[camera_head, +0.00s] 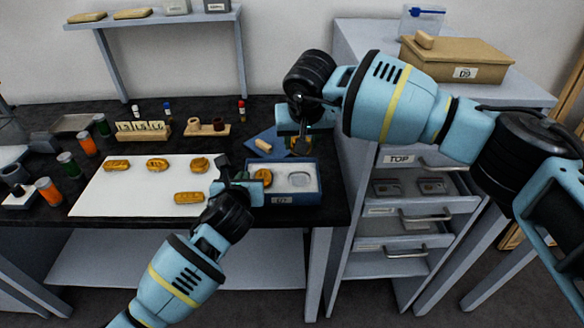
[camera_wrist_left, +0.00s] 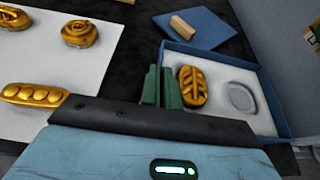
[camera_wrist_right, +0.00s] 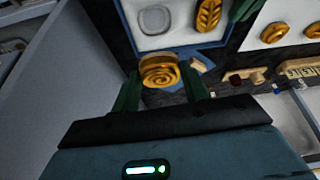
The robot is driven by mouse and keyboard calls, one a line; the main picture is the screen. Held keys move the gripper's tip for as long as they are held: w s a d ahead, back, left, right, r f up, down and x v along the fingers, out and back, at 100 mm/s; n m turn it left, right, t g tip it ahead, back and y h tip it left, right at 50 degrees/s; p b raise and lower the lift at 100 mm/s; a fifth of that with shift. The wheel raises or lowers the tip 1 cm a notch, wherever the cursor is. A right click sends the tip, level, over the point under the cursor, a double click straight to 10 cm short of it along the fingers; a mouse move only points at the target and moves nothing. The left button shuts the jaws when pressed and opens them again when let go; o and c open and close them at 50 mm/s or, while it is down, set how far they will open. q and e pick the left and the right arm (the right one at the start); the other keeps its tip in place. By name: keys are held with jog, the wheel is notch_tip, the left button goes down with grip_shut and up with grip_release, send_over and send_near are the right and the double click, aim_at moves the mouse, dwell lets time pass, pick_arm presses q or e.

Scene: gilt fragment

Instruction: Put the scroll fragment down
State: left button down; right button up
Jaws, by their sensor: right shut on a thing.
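The gold scroll fragment (camera_wrist_right: 160,72), with a spiral on its face, is between the fingers of my right gripper (camera_wrist_right: 160,92) in the right wrist view. In the head view the right gripper (camera_head: 298,138) holds it above the back of the blue tray (camera_head: 306,198). The tray has a gold leaf-patterned piece (camera_wrist_left: 193,88) in its left recess and an empty oval recess (camera_wrist_left: 241,97) on the right. My left gripper (camera_wrist_left: 162,88) has its green fingers together with nothing visible between them, beside the tray's left edge; it also shows in the head view (camera_head: 237,180).
A white mat (camera_head: 100,200) left of the tray carries several gold pieces. A blue cloth (camera_wrist_left: 205,25) with a tan block (camera_wrist_left: 183,26) lies behind the tray. A grey drawer cabinet (camera_head: 350,180) stands at the right. Wooden holders (camera_head: 143,131) and bottles stand at the back.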

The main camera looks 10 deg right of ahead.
aim_at(301, 183)
jog(key=shift+f, duration=0.1)
jog(key=shift+f, duration=4.95)
jog(key=shift+f, duration=0.1)
pick_arm(q)
jog(key=shift+s, duration=0.15)
pick_arm(e)
jog(key=shift+s+f, duration=0.2)
jog(key=shift+f, duration=0.5)
pick_arm(q)
jog(key=shift+r, duration=0.1)
pick_arm(e)
jog(key=o, duration=0.9)
jog(key=shift+d+f, duration=0.1)
jog(key=shift+r, duration=0.45)
jog(key=shift+o, duration=0.3)
jog(key=v, duration=1.2)
jog(key=shift+r, duration=0.5)
pick_arm(q)
jog(key=c, duration=2.1)
grip_release()
pick_arm(e)
jog(key=shift+w, duration=0.15)
